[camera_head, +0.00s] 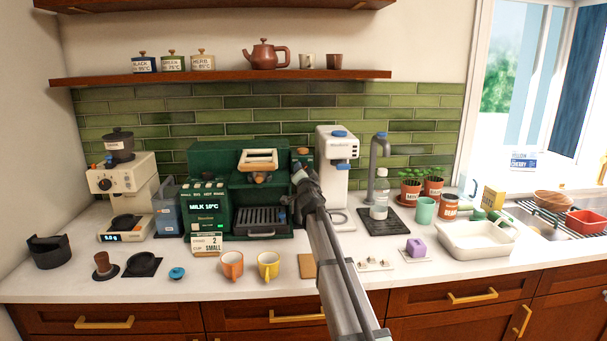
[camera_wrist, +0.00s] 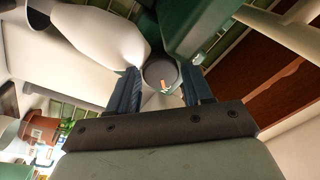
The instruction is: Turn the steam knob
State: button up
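The dark green coffee machine (camera_head: 212,158) stands against the tiled wall. My gripper (camera_head: 299,170) is at the upper right part of its front, and my arm hides some of that side. In the wrist view, a round dark grey knob (camera_wrist: 160,73) with an orange mark lies between the tips of my gripper (camera_wrist: 161,84). The two blue fingers are spread apart, one on each side of the knob. I cannot tell whether they touch it. In the head view the knob cannot be made out clearly behind my gripper.
A white machine (camera_head: 338,150) stands close on the right of my gripper. An orange cup (camera_head: 231,265) and a yellow cup (camera_head: 268,266) stand on the counter in front. A cream coffee grinder (camera_head: 122,186) is on the left. A tap (camera_head: 374,160) is farther right.

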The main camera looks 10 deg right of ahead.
jog(key=o, duration=0.3)
jog(key=shift+s, duration=0.1)
jog(key=s+f, duration=0.1)
jog(key=s, duration=1.2)
jog(key=shift+s, duration=0.3)
jog(key=shift+f, duration=0.1)
